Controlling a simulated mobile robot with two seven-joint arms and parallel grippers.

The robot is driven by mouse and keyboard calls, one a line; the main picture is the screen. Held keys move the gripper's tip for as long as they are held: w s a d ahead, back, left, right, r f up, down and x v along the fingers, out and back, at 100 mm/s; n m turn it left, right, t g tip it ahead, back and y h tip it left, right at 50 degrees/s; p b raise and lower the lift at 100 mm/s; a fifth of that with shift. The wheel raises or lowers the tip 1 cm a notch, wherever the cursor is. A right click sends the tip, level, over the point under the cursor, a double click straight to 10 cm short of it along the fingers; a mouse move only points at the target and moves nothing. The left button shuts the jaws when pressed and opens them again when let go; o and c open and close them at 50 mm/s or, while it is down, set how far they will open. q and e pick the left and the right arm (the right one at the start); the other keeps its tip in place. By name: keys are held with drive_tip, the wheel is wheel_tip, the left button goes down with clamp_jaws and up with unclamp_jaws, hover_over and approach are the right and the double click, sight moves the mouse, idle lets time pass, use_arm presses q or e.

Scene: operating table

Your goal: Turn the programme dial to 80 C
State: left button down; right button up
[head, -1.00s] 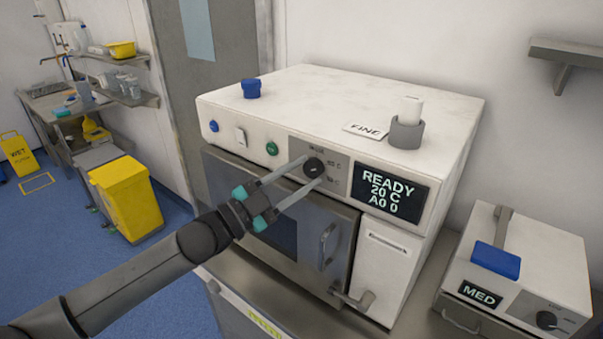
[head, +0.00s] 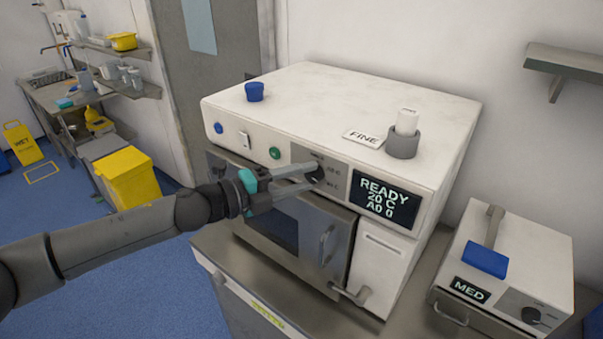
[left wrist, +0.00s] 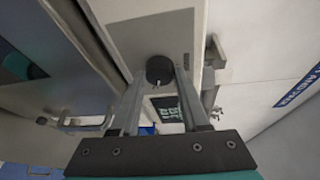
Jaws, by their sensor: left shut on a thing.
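The programme dial (head: 316,172) is a dark round knob on the grey panel of the white washer (head: 300,100). Printed temperature marks sit to its right, too small to read surely. My left gripper (head: 312,178) reaches in from the left and is shut on the dial. In the left wrist view the dial (left wrist: 159,70) sits between the fingertips, with a pale pointer mark on it. The display (head: 386,203) reads READY, 20 C, A0 0. My right gripper is not in view.
A green button (head: 275,153) and a white switch (head: 244,139) are left of the dial. The door handle (head: 327,245) is below it. A smaller unit marked MED (head: 515,255) stands at the right. A blue cap (head: 254,92) and a FINE sign (head: 363,138) lie on top.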

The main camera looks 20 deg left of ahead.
use_arm(q)
drive_tip(key=shift+r+m+y, duration=0.1)
drive_tip(key=shift+m+y, duration=0.3)
drive_tip(key=shift+m, duration=0.5)
drive_tip(key=shift+c, duration=2)
unclamp_jaws()
drive_tip(key=shift+s+a+b, duration=0.35)
drive_tip(key=shift+s, duration=0.1)
drive_tip(key=b+v, duration=1.4)
drive_tip(key=b, duration=0.3)
drive_tip(key=shift+r, duration=0.25)
